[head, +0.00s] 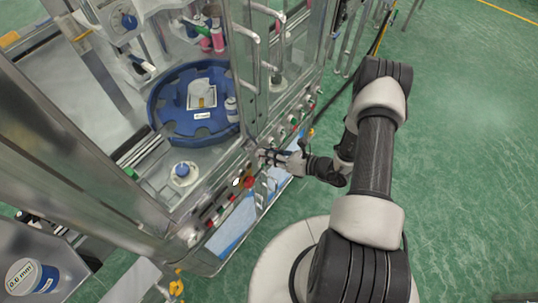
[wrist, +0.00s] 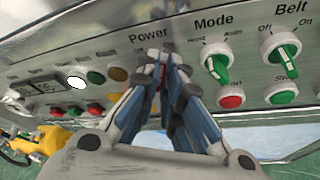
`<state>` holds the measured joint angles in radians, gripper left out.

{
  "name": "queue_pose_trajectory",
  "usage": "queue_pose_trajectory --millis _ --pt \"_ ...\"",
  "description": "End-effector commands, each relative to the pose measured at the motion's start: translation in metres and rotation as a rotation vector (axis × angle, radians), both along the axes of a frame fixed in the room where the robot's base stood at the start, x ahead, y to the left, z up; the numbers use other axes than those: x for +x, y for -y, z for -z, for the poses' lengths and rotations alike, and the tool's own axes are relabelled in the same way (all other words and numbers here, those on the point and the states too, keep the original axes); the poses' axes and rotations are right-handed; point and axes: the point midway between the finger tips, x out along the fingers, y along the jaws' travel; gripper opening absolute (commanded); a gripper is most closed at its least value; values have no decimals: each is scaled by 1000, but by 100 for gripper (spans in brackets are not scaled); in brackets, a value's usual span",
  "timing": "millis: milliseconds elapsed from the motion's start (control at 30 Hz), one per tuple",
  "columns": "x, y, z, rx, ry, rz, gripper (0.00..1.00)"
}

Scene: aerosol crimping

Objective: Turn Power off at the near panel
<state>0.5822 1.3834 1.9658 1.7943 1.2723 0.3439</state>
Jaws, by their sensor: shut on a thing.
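The near panel (wrist: 112,52) is a grey metal strip with labelled switches. In the wrist view my gripper (wrist: 162,58) reaches up to it under the "Power" label, with both fingers closed together. The Power switch is hidden behind the fingertips, so its position does not show. Part of an "Off" mark shows just left of the fingers. In the head view my gripper (head: 268,157) is at the front edge of the machine, against the panel.
Right of the fingers are a green Mode knob (wrist: 216,62) above a red button (wrist: 231,101), and a green Belt knob (wrist: 281,49) above a green button (wrist: 284,97). Several coloured buttons lie left. A blue round carousel (head: 163,103) stands inside the machine. Green floor is open at right.

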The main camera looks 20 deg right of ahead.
Motion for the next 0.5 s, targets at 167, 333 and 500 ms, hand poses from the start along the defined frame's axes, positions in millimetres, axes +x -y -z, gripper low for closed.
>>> queue_pose_trajectory --millis 167,333,500 --pt "0 0 0 0 0 0 0" --pt "0 0 0 -8 6 0 0" --pt "0 -1 -1 -47 34 0 0"
